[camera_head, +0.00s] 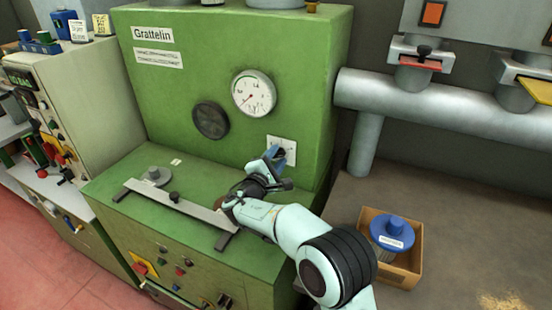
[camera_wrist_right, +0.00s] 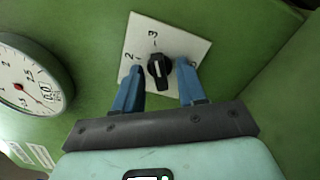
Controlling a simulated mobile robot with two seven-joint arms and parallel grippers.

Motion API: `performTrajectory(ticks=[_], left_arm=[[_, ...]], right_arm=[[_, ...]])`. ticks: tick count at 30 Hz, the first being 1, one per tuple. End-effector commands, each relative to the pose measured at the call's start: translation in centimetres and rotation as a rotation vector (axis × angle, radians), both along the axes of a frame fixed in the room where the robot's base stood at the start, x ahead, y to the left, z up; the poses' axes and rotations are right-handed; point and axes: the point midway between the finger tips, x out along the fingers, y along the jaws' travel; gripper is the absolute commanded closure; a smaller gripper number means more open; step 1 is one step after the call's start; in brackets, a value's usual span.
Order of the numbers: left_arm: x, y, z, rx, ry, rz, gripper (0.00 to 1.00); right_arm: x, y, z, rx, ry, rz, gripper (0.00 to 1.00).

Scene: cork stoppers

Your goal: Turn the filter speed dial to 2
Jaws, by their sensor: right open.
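The filter speed dial is a black knob (camera_wrist_right: 158,69) with a white mark, on a white square plate (camera_wrist_right: 178,43) fixed to the green machine. In the right wrist view I read a 2 and a 3 on the plate; other marks are partly hidden by my fingers. I cannot tell which number the mark points at. My right gripper (camera_wrist_right: 158,92) is open, with its blue fingers on either side of the knob and a gap showing around it. In the head view my right gripper (camera_head: 276,155) covers much of the plate (camera_head: 289,144). My left gripper is not in view.
A round white gauge (camera_head: 254,93) and a dark round disc (camera_head: 210,121) are left of the dial. A metal bar (camera_head: 165,201) lies on the green ledge below.

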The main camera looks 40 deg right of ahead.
Motion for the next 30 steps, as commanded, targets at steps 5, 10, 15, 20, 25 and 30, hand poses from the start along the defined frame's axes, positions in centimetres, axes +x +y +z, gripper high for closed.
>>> performTrajectory(ticks=[5, 10, 15, 20, 25, 30], left_arm=[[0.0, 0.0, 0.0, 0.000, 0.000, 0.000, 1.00], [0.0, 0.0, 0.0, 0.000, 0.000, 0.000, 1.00], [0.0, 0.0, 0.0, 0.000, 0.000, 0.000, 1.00], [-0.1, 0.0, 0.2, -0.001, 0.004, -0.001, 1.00], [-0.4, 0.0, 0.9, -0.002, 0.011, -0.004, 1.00], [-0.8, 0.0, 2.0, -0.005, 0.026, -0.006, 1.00]], right_arm=[[0.1, -0.2, 0.0, 0.000, 0.000, 0.000, 0.60], [0.1, -0.1, 0.0, 0.000, 0.000, 0.000, 0.79], [0.1, -0.1, 0.0, 0.000, 0.000, 0.000, 0.99], [0.1, -0.1, 0.0, -0.007, 0.013, 0.000, 0.99], [0.1, -0.1, 0.1, -0.034, 0.066, 0.000, 0.99], [0.1, -0.1, 0.2, -0.085, 0.167, 0.000, 0.99]])
